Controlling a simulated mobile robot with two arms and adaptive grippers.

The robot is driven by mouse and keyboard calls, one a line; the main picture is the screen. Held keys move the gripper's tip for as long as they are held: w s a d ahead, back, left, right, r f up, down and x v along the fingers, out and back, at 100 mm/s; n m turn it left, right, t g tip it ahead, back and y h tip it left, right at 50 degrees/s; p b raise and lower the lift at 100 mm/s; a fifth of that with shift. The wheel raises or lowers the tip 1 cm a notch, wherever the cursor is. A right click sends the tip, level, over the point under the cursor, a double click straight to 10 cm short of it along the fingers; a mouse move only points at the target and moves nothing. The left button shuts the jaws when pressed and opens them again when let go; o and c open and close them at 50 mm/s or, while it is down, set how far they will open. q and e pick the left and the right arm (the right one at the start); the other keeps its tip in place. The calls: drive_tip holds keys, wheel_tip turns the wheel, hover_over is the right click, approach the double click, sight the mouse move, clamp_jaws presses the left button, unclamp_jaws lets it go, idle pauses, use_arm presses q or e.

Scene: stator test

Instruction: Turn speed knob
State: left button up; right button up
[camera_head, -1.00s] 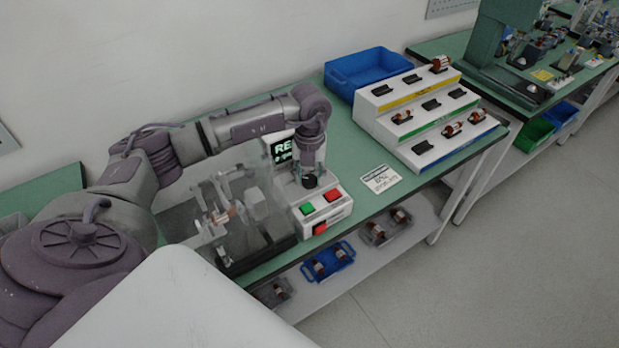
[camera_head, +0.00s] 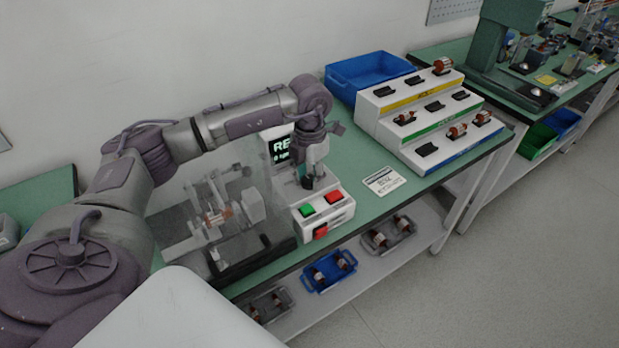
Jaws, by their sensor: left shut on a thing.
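The speed knob (camera_head: 307,183) is a small dark knob on top of the white control box (camera_head: 331,214), above its green and red buttons. My left gripper (camera_head: 308,176) points down from above and is shut on the knob, whose top is partly hidden by the fingers. A dark display (camera_head: 279,148) with bright lettering starting "RE" stands just behind and left of the gripper; part of it is hidden by my arm. My right gripper is not in view.
A clear-walled test fixture (camera_head: 222,215) stands left of the control box. A tiered white rack (camera_head: 420,120) with several parts and a blue bin (camera_head: 368,72) are to the right and behind. A label card (camera_head: 384,180) lies on the green table. Trays (camera_head: 328,270) sit on the lower shelf.

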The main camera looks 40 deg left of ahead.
sight(310, 179)
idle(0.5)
use_arm(q)
drive_tip(key=o, duration=1.1)
drive_tip(key=shift+o, duration=0.2)
wheel_tip(310, 179, up, 12)
